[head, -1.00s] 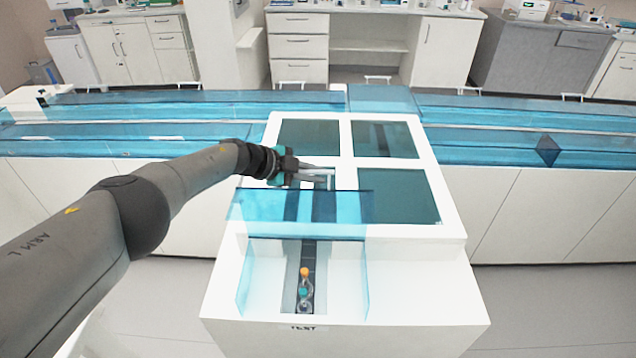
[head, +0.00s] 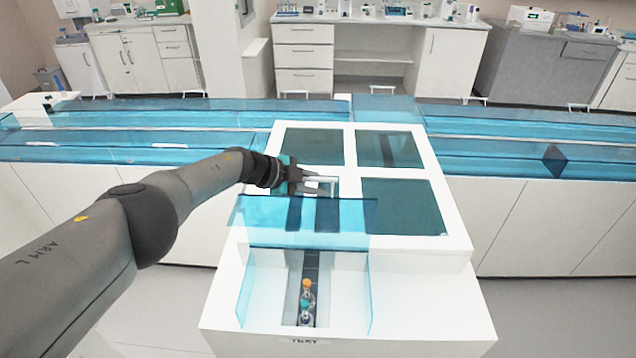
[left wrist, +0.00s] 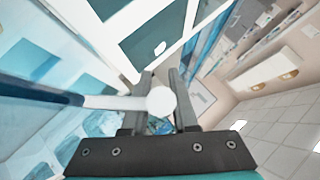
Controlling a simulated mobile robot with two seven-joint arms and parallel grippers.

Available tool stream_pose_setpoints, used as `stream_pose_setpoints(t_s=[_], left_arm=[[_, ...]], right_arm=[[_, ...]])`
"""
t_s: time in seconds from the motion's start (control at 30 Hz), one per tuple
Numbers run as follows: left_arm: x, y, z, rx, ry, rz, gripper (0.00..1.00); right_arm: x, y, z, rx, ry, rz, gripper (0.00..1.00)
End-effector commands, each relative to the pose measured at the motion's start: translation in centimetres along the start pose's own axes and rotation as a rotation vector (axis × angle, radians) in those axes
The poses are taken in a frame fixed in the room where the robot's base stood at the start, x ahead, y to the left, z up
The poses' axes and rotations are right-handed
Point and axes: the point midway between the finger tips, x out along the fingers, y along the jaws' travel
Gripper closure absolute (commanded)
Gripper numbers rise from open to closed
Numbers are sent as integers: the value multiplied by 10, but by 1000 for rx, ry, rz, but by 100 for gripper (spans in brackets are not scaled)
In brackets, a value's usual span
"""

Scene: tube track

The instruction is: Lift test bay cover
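The test bay cover (head: 270,217) is a clear blue panel over the front of the white test unit. It looks raised and tilted, and the bay below is open at the front. My left gripper (head: 322,184) is at the cover's upper edge. In the left wrist view its two fingers (left wrist: 162,98) stand close on either side of the white round handle (left wrist: 110,102), and appear shut on it. In the bay, a tube with an orange cap (head: 307,283) and one with a teal cap (head: 306,303) stand on a dark track. My right gripper is not in view.
The white unit (head: 455,225) has dark window panels (head: 400,207) on top. Blue-covered tracks (head: 130,145) run to the left and right of it. Benches with drawers (head: 305,60) stand at the back. Floor is free to the right of the unit.

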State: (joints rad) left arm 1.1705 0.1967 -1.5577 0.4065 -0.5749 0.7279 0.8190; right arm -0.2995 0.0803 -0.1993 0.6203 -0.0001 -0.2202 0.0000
Motion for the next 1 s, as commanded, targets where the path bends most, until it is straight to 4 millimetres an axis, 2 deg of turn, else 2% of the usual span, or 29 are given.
stream_pose_setpoints(t_s=[0.27,0.47,0.8,1.0], left_arm=[[-2,-3,-1,0,1,-5,74],[-15,-4,-2,-2,1,-5,74],[-58,-5,-2,-2,0,-5,74],[-86,-4,-1,0,-1,-5,74]], right_arm=[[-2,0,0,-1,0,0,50],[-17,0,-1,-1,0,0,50],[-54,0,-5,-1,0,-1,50],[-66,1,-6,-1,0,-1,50]])
